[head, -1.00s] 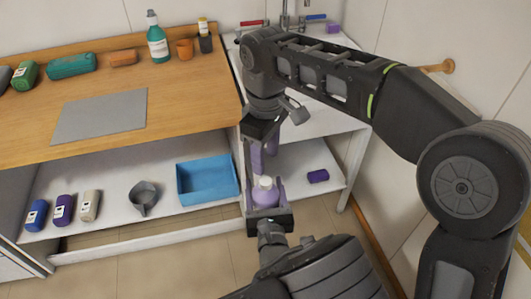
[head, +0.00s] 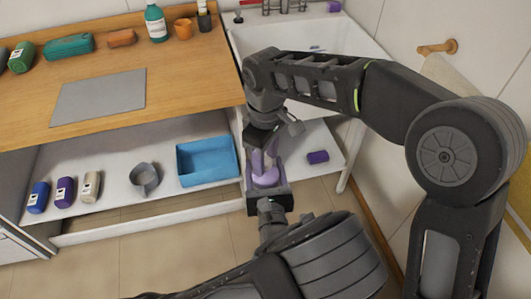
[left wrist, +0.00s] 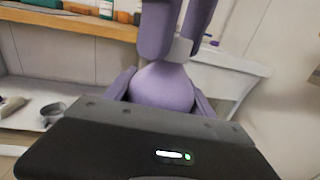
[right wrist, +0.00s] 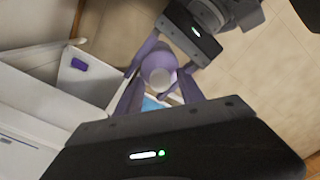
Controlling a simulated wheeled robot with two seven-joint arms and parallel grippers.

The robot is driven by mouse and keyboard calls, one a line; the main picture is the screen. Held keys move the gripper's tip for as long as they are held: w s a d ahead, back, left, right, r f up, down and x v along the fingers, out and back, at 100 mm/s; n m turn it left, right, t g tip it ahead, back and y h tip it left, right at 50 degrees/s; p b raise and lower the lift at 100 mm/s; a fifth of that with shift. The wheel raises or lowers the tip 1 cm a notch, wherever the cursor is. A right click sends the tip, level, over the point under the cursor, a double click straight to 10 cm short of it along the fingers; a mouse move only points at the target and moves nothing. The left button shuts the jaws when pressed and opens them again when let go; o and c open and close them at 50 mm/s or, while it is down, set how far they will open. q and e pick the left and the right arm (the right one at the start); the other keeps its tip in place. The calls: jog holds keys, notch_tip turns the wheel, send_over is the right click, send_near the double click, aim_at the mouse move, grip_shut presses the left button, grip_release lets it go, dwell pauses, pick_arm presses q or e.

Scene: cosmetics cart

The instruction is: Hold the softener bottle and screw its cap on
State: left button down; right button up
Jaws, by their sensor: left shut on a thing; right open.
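The purple softener bottle (head: 266,177) stands upright in my left gripper (head: 267,184), which is shut on its body in front of the cart. The bottle's rounded shoulder shows in the left wrist view (left wrist: 163,86). The pale cap (right wrist: 160,79) sits at the bottle's top; how far it is screwed on I cannot tell. It also shows in the left wrist view (left wrist: 179,48). My right gripper (head: 263,158) points down from above, open, its purple fingers on either side of the cap. In the head view its fingers partly hide the cap.
A purple block (head: 317,157) lies on the shelf right. The wooden top (head: 170,85) is above, with a sink (head: 310,68) beside it.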

jog(key=shift+c, duration=0.3)
grip_shut()
dwell(0.4)
jog(key=shift+o, duration=1.1)
grip_release()
jog(key=shift+r, duration=3.8)
